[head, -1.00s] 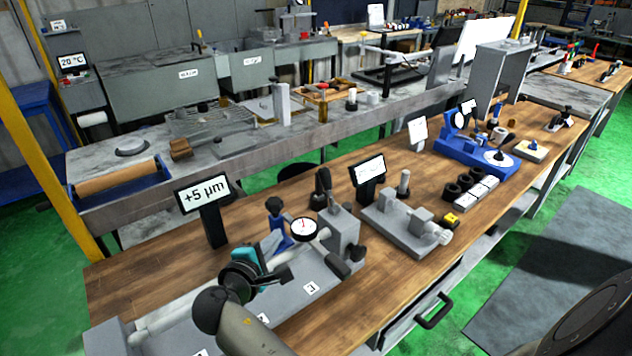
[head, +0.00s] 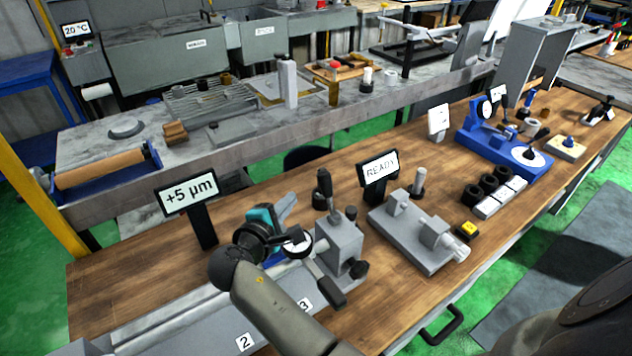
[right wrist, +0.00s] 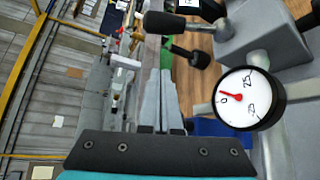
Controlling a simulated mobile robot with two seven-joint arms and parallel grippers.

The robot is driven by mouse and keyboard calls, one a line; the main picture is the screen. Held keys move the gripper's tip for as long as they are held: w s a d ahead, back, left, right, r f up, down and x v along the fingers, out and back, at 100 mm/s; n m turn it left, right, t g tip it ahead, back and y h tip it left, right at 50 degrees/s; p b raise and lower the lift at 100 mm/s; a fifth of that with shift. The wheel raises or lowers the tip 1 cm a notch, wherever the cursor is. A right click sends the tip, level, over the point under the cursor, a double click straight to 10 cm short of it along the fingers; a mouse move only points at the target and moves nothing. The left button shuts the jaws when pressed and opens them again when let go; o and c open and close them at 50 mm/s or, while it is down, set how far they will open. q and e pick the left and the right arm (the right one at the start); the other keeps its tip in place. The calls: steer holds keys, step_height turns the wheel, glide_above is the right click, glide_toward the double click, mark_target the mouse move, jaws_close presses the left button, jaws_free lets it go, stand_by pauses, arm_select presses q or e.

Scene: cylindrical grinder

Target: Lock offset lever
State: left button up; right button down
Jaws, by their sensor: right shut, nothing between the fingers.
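A grey block (head: 338,250) stands at the right end of the long grey bed. One black-handled lever (head: 324,184) stands up at its back; another black handle (head: 328,288) slants down toward the front. I cannot tell which is the offset lever. A round white dial (head: 298,243) with a red needle sits left of the block and shows large in the right wrist view (right wrist: 248,98), needle near 0. My right gripper (head: 287,204), with a teal body, is shut and empty, its fingers (right wrist: 160,90) left of the block and apart from both handles. My left gripper is out of view.
A "+5 µm" sign (head: 188,192) stands behind the bed on the left. A "READY" sign (head: 380,168) and a grey fixture (head: 410,240) stand right of the block. A blue device (head: 510,145) is farther right. Bare wood lies front right of the block.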

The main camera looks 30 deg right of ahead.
mark_target(329, 196)
steer(key=w+d+b, duration=0.2)
steer(key=d, duration=0.5)
steer(key=shift+w+d+f+b, duration=0.35)
steer(key=shift+f+b, duration=0.05)
steer(key=shift+f, duration=0.05)
stand_by(0.4)
